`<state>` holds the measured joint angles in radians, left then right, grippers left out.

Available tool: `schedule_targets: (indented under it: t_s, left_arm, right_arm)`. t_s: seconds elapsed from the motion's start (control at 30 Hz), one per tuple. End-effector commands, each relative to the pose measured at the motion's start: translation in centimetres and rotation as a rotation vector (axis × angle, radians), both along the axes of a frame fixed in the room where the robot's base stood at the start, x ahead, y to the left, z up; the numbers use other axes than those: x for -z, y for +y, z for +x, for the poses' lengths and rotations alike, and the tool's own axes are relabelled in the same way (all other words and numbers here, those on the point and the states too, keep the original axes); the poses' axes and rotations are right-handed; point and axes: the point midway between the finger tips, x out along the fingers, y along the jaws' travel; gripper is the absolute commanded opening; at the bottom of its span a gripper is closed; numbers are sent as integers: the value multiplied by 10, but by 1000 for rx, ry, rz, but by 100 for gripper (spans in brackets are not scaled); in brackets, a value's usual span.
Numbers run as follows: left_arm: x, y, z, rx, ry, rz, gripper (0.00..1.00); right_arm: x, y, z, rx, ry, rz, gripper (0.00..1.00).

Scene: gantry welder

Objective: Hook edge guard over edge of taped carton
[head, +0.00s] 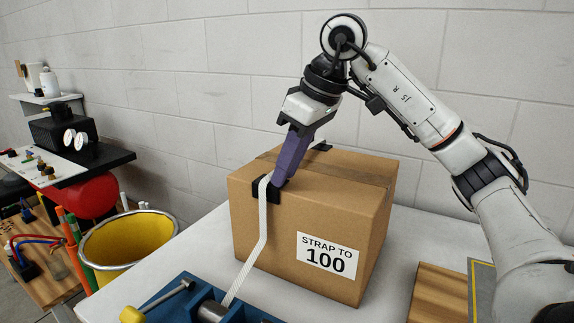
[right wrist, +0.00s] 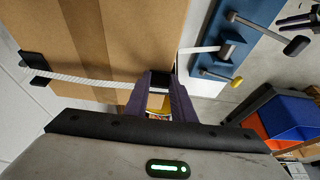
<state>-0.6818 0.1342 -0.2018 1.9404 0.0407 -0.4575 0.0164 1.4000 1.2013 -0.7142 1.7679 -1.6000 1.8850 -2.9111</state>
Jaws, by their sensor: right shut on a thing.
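The taped brown carton (head: 262,222) stands on a white table, with a "STRAP TO 100" label on its front. A black edge guard (head: 262,186) sits at the carton's top front edge, near the left corner, with the white strap (head: 264,222) at it. My right gripper (head: 280,182), with purple fingers, comes down from above and is shut on this guard. In the right wrist view the guard (right wrist: 160,80) shows between the fingertips, partly hidden. A second black edge guard (head: 322,146) is at the far top edge, under the strap. My left gripper is not in view.
A blue strap tensioner (head: 185,302) with a yellow-ended handle lies at the table's front. A yellow-lined bucket (head: 128,245) stands left of the table. A wooden block (head: 438,292) lies right of the carton. A block wall is behind.

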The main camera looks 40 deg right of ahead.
Motion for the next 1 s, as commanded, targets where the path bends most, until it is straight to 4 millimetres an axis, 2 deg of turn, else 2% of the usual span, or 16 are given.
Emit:
schedule_targets:
  t_s: [0.3,0.33,0.43,0.47,0.77,0.87,1.0]
  left_arm:
    - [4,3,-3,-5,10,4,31]
    - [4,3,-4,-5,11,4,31]
    - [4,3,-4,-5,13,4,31]
    - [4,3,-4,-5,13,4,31]
    - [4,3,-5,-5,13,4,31]
    - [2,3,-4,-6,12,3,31]
    - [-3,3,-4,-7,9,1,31]
  right_arm:
    - [1,0,-1,0,-1,0,1]
    - [1,0,-1,0,-1,0,26]
    - [1,0,-1,0,-1,0,43]
    - [1,0,-1,0,-1,0,44]
    - [-1,0,-2,0,-1,0,44]
    - [-10,-1,-5,0,-2,1,44]
    - [-35,-4,-14,0,-5,1,44]
